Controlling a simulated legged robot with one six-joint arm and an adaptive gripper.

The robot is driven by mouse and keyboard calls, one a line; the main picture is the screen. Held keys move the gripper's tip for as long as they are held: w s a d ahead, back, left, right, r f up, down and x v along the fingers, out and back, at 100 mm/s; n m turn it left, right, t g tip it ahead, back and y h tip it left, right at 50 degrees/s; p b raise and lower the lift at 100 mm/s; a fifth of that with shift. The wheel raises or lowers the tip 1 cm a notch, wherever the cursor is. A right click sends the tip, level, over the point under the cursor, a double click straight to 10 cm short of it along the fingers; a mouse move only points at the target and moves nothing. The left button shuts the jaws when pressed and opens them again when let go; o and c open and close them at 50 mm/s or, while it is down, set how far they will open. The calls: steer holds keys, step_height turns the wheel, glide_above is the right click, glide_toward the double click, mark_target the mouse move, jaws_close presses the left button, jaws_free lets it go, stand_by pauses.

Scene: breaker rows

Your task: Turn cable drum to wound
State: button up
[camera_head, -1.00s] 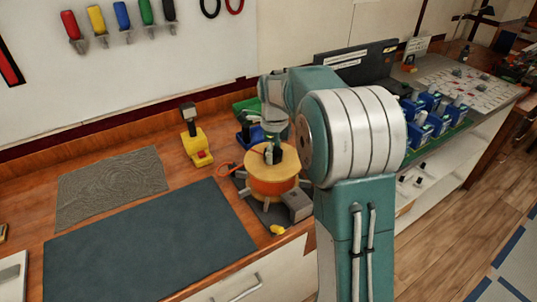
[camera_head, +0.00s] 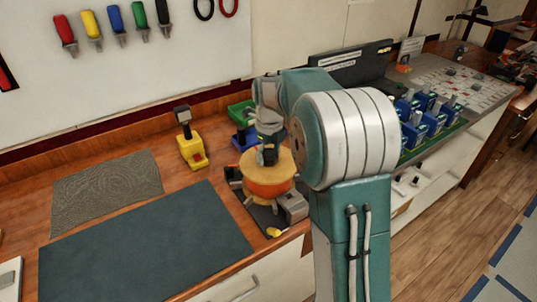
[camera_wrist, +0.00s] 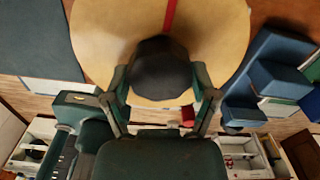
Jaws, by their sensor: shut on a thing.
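The cable drum (camera_head: 268,187) stands on a dark base plate near the bench's front edge. It has pale wooden flanges and orange cable between them. In the wrist view its round top (camera_wrist: 100,35) carries a red stripe (camera_wrist: 170,14). My gripper (camera_head: 268,155) points down at the drum's centre from above. In the wrist view my gripper (camera_wrist: 160,88) has its two fingers on either side of a dark round knob (camera_wrist: 160,65) on the drum's top, and is shut on it. My arm hides part of the drum's back right side.
A grey block (camera_head: 293,207) sits right of the drum, with a small yellow piece (camera_head: 273,232) in front. A dark mat (camera_head: 145,245) lies left. Blue breakers (camera_head: 420,122) stand right.

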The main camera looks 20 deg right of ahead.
steer(key=shift+r, duration=0.1)
steer(key=o, duration=1.2)
step_height(320, 180, up, 12)
